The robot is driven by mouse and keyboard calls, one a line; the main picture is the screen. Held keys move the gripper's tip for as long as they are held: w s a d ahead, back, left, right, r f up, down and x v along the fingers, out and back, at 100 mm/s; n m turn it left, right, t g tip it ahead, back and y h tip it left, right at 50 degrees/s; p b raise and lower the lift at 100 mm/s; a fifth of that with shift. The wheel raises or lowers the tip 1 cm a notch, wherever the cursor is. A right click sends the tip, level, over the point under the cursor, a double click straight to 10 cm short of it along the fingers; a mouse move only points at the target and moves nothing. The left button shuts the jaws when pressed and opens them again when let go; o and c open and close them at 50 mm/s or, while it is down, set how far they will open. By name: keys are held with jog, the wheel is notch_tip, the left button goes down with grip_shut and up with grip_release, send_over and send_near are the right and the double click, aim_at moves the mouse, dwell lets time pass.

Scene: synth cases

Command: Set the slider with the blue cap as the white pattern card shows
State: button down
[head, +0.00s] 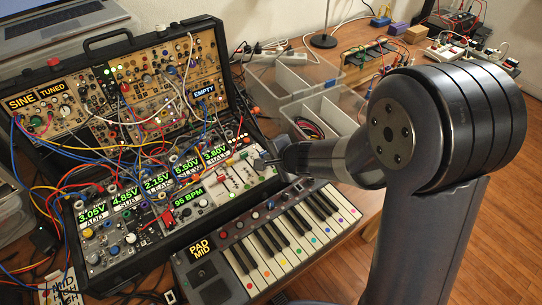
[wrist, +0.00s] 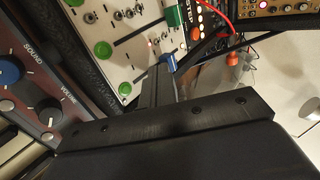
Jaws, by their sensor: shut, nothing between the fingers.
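The slider panel (head: 236,183) is a pale module at the right of the lower case, with several slots and small caps. In the wrist view, the pale panel (wrist: 128,55) shows dark slots and green round caps. A small blue cap (wrist: 168,62) shows at the panel's edge, right by my fingertips; I cannot tell whether they touch. My gripper (head: 263,161) is shut and empty over the panel's right side; it also shows in the wrist view (wrist: 163,76). A white card (head: 65,284) with dark marks lies at the lower left; I cannot tell whether it is the pattern card.
A small keyboard (head: 275,235) stands in front of the panel, under my arm. Patch cables (head: 120,150) crowd the case to the left. Clear plastic bins (head: 310,95) stand behind my gripper. The wooden table has some free room on the right.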

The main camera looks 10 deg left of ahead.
jog(key=shift+w+a, duration=1.2)
jog(key=shift+a, duration=0.15)
